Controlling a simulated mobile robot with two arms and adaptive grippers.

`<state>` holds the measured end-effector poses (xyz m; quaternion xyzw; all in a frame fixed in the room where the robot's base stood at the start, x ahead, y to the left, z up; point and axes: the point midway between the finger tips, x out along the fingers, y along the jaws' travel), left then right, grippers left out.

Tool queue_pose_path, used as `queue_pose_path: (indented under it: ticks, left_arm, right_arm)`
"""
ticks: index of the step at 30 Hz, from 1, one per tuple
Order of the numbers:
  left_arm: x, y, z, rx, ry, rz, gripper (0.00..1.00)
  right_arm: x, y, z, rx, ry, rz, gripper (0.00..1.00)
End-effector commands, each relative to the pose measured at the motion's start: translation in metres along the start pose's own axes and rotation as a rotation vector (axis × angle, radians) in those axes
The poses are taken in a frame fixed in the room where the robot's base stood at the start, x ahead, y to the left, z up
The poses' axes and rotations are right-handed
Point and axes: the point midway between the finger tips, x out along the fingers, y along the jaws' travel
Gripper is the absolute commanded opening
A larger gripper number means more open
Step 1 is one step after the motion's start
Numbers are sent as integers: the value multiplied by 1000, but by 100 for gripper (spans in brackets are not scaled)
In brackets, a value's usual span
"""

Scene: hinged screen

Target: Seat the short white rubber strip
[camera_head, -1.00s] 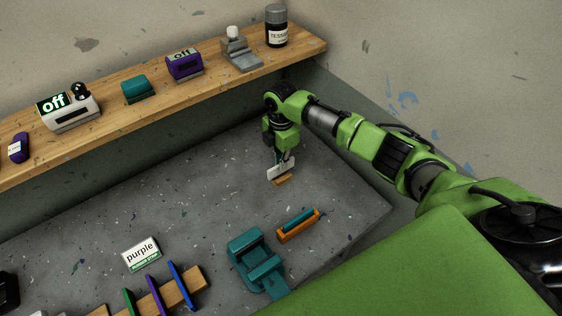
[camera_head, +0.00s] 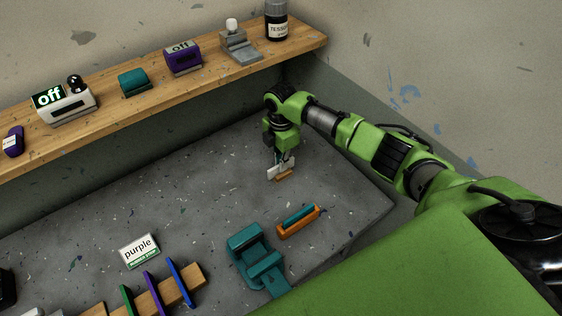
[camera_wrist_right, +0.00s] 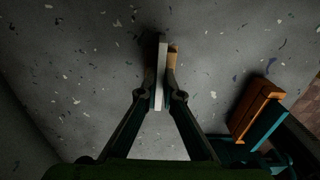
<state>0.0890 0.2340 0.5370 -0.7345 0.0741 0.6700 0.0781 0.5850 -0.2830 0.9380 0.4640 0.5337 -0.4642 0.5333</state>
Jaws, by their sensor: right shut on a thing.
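My right gripper (camera_head: 281,160) points down over the far right of the grey bench (camera_head: 215,170). In the wrist view, my right gripper (camera_wrist_right: 161,90) is shut on the thin white strip (camera_wrist_right: 160,68), which stands on edge between the fingertips. In the head view the strip (camera_head: 273,172) is partly hidden by the fingers. A small tan wooden piece (camera_head: 284,176) is right beside and below the strip. It also shows to the right of the strip in the wrist view (camera_wrist_right: 174,56). I cannot tell whether they touch. My left gripper is not in view.
An orange holder (camera_head: 299,225) with a teal bar and a teal clamp-like device (camera_head: 255,258) stand nearer. A "purple" card (camera_head: 139,251) and a wooden rack (camera_head: 190,280) with coloured plates are at lower left. A wooden shelf (camera_head: 215,62) runs along the back.

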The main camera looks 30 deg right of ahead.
Motion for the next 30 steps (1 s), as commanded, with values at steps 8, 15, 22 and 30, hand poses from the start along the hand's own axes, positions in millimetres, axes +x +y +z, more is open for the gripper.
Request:
queue_pose_path:
  ticks: [8, 15, 22, 30]
  left_arm:
    - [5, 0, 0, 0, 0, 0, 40]
    - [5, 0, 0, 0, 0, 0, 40]
    - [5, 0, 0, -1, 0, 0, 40]
    - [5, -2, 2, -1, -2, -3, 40]
  right_arm:
    - [8, 0, 0, 0, 0, 0, 0]
    - [8, 0, 0, 0, 0, 0, 0]
    - [8, 0, 0, 0, 0, 0, 26]
    - [6, 0, 0, 0, 0, 0, 26]
